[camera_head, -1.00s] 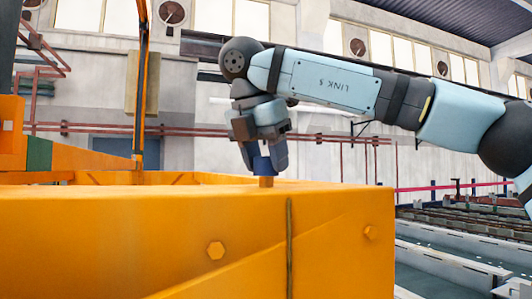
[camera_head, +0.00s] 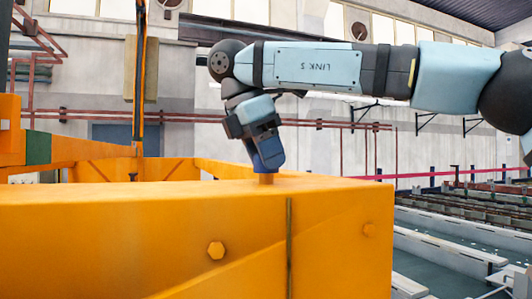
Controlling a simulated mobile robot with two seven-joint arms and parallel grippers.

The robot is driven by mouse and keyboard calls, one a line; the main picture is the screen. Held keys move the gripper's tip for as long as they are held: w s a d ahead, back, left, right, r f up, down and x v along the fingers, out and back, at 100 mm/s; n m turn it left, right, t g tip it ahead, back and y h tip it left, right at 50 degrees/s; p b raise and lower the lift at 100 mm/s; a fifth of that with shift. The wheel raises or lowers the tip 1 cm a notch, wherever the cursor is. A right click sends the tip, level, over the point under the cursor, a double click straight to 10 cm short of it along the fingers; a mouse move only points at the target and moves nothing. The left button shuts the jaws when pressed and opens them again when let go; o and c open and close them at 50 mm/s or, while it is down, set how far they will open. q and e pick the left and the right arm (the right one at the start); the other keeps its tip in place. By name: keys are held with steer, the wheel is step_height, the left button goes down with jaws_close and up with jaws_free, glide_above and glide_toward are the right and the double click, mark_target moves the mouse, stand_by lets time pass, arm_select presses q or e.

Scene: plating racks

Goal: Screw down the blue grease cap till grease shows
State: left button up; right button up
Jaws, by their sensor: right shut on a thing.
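The blue grease cap (camera_head: 264,168) sits on a short brass-coloured stem (camera_head: 266,180) on top of the orange steel beam (camera_head: 130,225). My right gripper (camera_head: 266,160) comes down on it from above, tilted, and is shut on the cap. The fingers hide most of the cap; only a little blue shows at their lower end. I see no grease around the stem from here. My left gripper is not in the view.
Long tanks (camera_head: 440,245) lie below at the right. The beam's top beside the cap is clear.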

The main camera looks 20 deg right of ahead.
stand_by(0.3)
steer(key=o, duration=0.9)
steer(key=p+v, duration=0.3)
steer(key=v, duration=1)
steer(key=shift+r, duration=0.4)
steer(key=shift+s+f, duration=0.1)
